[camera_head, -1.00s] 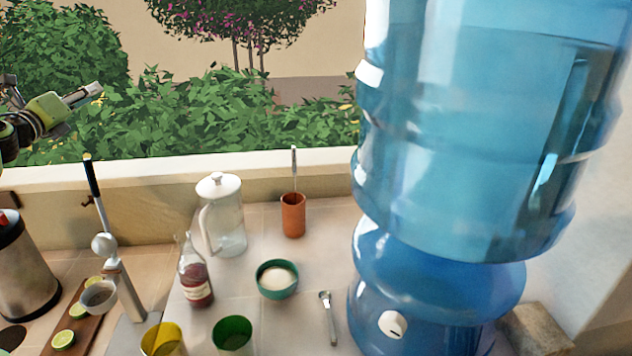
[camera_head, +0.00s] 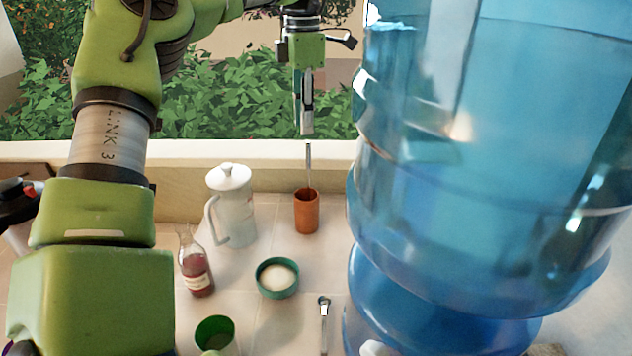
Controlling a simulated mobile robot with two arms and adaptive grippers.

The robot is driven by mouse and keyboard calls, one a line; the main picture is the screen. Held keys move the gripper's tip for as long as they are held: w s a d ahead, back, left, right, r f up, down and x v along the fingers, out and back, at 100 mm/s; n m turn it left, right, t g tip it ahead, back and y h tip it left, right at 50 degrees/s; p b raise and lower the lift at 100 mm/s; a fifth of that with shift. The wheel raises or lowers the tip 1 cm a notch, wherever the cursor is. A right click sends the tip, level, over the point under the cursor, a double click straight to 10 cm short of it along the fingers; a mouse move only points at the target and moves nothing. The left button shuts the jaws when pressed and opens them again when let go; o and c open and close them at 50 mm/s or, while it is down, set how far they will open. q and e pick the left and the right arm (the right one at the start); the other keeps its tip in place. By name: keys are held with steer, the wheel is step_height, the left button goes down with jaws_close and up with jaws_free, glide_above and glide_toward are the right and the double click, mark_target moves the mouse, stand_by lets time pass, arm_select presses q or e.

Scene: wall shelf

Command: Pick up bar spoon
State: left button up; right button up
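The bar spoon (camera_head: 308,163) stands upright in a terracotta cup (camera_head: 306,213) on the counter. Only its thin metal handle shows above the rim; its lower end is hidden in the cup. My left gripper (camera_head: 307,128) points down just above the top of the handle, apart from it in the picture. Its fingers overlap edge-on, so I cannot tell whether they are open or shut. My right gripper is not in view.
A white lidded pitcher (camera_head: 235,205), a red bottle (camera_head: 196,270) and a green bowl of white contents (camera_head: 277,279) stand nearby. A green cup (camera_head: 214,334) and a small metal utensil (camera_head: 324,322) are nearer. A large blue water jug (camera_head: 480,150) fills the right side.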

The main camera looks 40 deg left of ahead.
arm_select(q)
steer(key=p, duration=0.1)
glide_above(309, 170)
steer(key=a, duration=0.2)
step_height(309, 170, down, 6)
steer(key=shift+d+f+p, duration=0.55)
steer(key=shift+f, duration=0.35)
steer(key=f, duration=0.1)
steer(key=f+p, duration=0.2)
steer(key=shift+w+d+f, duration=0.15)
steer(key=shift+d+f, duration=0.05)
steer(key=shift+d, duration=0.05)
steer(key=shift+w+f, duration=0.1)
steer(key=shift+f, duration=0.4)
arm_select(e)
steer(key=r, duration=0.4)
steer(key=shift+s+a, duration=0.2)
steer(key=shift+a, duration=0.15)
arm_select(q)
jaws_close()
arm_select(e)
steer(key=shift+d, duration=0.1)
